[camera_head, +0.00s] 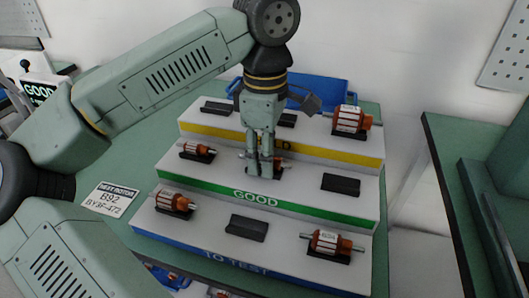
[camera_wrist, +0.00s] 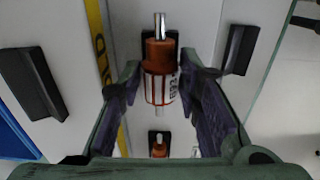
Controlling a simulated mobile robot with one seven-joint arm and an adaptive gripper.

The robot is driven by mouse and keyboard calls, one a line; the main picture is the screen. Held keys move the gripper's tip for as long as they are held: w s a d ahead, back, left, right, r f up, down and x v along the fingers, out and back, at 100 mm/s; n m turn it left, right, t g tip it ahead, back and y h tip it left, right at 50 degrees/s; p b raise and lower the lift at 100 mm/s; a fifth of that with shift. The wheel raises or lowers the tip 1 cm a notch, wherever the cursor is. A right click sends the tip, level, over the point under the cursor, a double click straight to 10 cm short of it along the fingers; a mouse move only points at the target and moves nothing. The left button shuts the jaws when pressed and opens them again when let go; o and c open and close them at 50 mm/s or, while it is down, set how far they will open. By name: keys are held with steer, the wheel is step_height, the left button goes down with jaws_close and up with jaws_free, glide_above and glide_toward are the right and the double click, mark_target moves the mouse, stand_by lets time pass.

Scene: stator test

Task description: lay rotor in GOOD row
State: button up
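My gripper (camera_head: 260,172) points down over the middle cradle of the GOOD row (camera_head: 300,205), the green-edged middle step. Its fingers lie on either side of a copper-and-white rotor (camera_wrist: 160,75) and appear to touch it. This rotor is level, in line with the row, at or just above a black cradle (camera_wrist: 172,42); contact with the cradle is hard to judge. In the head view the fingers hide most of it. Another rotor (camera_head: 198,149) lies in the left GOOD cradle and also shows in the wrist view (camera_wrist: 159,145). The right GOOD cradle (camera_head: 341,184) is empty.
The blue-edged TO TEST row has rotors at left (camera_head: 175,201) and right (camera_head: 328,242), with an empty middle cradle (camera_head: 247,227). The yellow-edged back row has a rotor (camera_head: 349,119) at right and an empty left cradle (camera_head: 216,108). A blue bin (camera_head: 335,88) stands behind.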

steer(key=o, duration=0.4)
step_height(320, 180, up, 12)
steer(key=shift+r, duration=0.1)
stand_by(0.6)
